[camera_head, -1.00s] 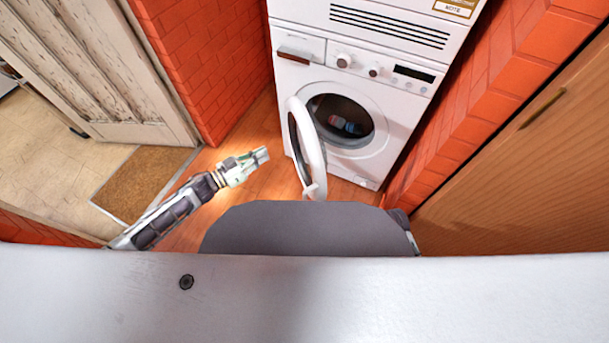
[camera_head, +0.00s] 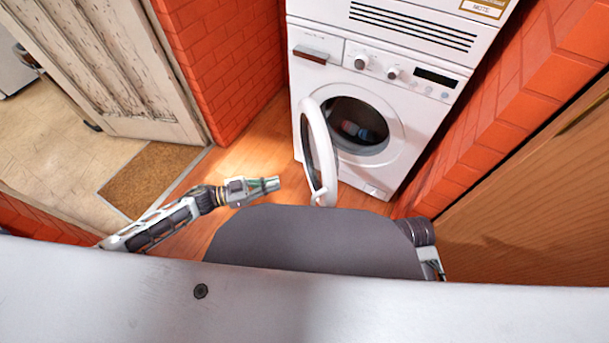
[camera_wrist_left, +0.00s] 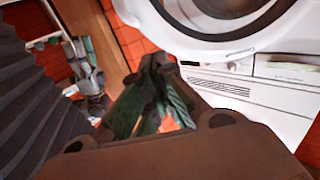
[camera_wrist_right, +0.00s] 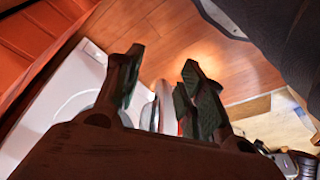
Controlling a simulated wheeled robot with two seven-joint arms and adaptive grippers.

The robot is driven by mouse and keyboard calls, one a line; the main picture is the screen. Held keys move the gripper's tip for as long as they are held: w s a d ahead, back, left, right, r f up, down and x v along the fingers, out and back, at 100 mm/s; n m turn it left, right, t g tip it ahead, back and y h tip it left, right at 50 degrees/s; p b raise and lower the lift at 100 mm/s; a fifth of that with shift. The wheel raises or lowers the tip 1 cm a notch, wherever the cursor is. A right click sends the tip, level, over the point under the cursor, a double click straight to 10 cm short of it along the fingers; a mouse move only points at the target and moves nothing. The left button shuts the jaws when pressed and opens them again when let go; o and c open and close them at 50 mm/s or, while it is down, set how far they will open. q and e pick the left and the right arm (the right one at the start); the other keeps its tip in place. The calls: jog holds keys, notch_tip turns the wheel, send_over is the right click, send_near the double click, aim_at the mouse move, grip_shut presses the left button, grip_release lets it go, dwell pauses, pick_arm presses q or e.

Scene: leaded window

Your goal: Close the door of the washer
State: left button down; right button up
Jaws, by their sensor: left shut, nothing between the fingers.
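The white washer (camera_head: 380,172) stands at the back centre in the head view. Its round door (camera_head: 329,165) is swung wide open on the left of the dark porthole, edge towards me. My left gripper (camera_head: 277,184) is shut and empty, left of the door's lower edge with a gap between them. In the left wrist view its fingertips (camera_wrist_left: 158,62) meet below a large white ring, which may be the door. My right gripper (camera_wrist_right: 159,66) is open and empty in the right wrist view; the washer (camera_wrist_right: 62,100) shows beyond it. The head view hides this gripper.
A second white appliance (camera_head: 413,22) sits above the washer. Brick walls (camera_head: 225,65) flank both. A wooden panel (camera_head: 530,200) stands at right, and a brown mat (camera_head: 150,178) lies at left. Bare wood floor (camera_head: 262,140) shows left of the washer door.

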pick_arm(q)
jog(key=shift+d, duration=0.15)
jog(key=b, duration=0.2)
send_near(330, 171)
jog(key=shift+b+x, duration=0.7)
jog(key=shift+x, duration=1.7)
pick_arm(e)
jog(key=shift+w+a+f+t+y, duration=0.25)
jog(key=shift+a+f+t+y, duration=0.15)
jog(key=shift+a+t, duration=0.3)
pick_arm(q)
jog(key=shift+w+d, duration=0.1)
jog(key=shift+d, duration=0.1)
pick_arm(e)
jog(key=shift+d+r, duration=0.1)
